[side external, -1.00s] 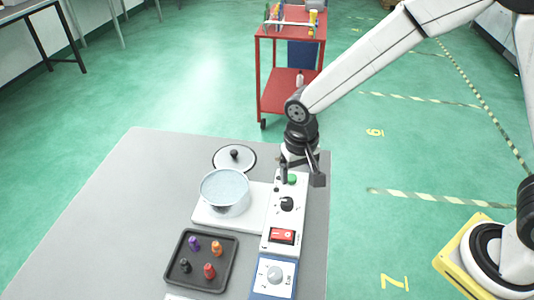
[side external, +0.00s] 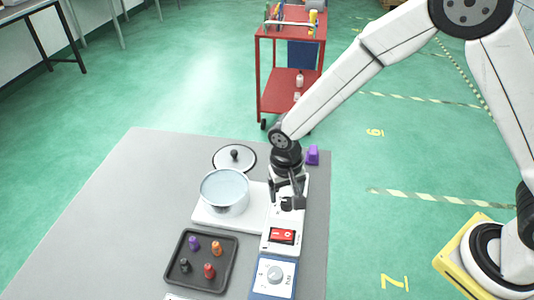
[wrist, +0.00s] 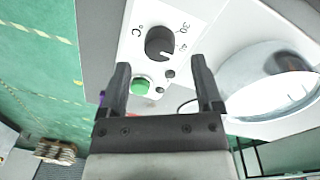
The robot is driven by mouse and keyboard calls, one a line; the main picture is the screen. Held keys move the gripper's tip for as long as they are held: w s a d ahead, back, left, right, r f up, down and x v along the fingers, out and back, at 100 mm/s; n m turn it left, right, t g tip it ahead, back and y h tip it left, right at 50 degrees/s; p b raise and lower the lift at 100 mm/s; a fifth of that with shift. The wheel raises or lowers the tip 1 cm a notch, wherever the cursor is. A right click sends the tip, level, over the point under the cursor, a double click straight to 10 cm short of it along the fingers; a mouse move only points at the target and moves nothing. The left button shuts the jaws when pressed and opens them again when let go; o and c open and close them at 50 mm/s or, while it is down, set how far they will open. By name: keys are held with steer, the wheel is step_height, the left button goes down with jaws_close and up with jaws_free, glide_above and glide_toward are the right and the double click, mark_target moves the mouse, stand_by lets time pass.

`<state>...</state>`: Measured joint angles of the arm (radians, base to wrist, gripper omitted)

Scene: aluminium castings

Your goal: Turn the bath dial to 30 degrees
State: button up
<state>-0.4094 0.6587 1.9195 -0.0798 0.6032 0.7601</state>
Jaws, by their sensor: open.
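The bath dial is a black round knob (wrist: 160,42) with a white pointer line, on a white control panel (wrist: 133,57). In the wrist view the line points to the lower right, roughly toward the 40 mark; the 30 mark is at its upper right. In the side view the dial (side external: 288,203) is partly hidden by my gripper. My gripper (side external: 288,199) is open, pointing down over the panel. In the wrist view my gripper's fingertips (wrist: 160,66) are just short of the dial, one to each side. I cannot tell their height above it.
A water-filled bath pot (side external: 225,190) stands left of the panel, its lid (side external: 234,157) behind it.

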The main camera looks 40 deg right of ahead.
mark_target(287, 201)
steer(key=shift+d+f, duration=0.1)
steer(key=shift+f, duration=1.55)
jaws_close()
